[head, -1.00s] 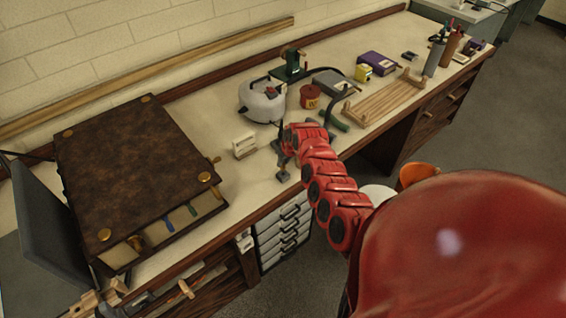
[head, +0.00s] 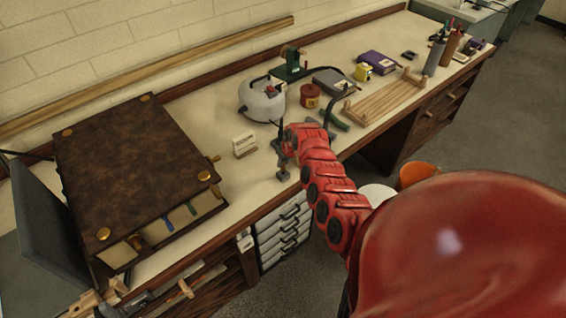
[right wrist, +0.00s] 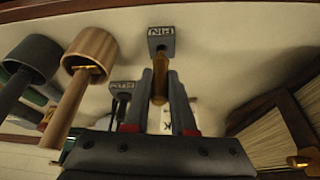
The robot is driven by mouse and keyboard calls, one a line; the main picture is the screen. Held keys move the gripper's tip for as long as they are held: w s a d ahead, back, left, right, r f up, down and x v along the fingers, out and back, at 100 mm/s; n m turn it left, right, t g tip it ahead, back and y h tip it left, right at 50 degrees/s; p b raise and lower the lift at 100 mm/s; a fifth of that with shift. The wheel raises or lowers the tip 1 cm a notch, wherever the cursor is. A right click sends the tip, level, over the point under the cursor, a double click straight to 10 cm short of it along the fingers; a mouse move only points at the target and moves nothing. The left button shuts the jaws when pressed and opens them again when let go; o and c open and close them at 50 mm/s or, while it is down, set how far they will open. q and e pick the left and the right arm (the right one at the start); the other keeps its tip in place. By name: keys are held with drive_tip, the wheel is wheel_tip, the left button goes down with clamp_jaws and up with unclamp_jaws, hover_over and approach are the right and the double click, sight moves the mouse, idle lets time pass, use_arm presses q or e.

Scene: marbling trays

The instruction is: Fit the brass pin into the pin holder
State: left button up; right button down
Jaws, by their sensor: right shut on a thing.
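The brass pin (right wrist: 159,86) is between the two dark fingers of my right gripper (right wrist: 162,82) in the right wrist view. The gripper is shut on it. The pin holder (right wrist: 161,42), a small grey block marked PIN, is just beyond the fingertips, in line with the pin. I cannot tell whether the pin's far end is in the holder or only close to it. In the head view my right gripper (head: 282,146) is over the bench near its front edge, and the pin is too small to make out. My left gripper is not in view.
A second marked grey holder (right wrist: 122,87) stands beside the pin holder. Two mallet-like tools (right wrist: 92,48) are at the left. In the head view a large brown book-like case (head: 130,170) lies left, a white kettle-like pot (head: 262,101) behind, and a wooden rack (head: 385,97) right.

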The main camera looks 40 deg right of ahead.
drive_tip(key=shift+f+b, duration=0.95)
drive_tip(key=shift+f, duration=0.35)
drive_tip(key=c, duration=0.7)
unclamp_jaws()
drive_tip(key=shift+o, duration=0.2)
drive_tip(key=shift+v, duration=1.05)
drive_tip(key=v, duration=1.5)
drive_tip(key=shift+r, duration=0.2)
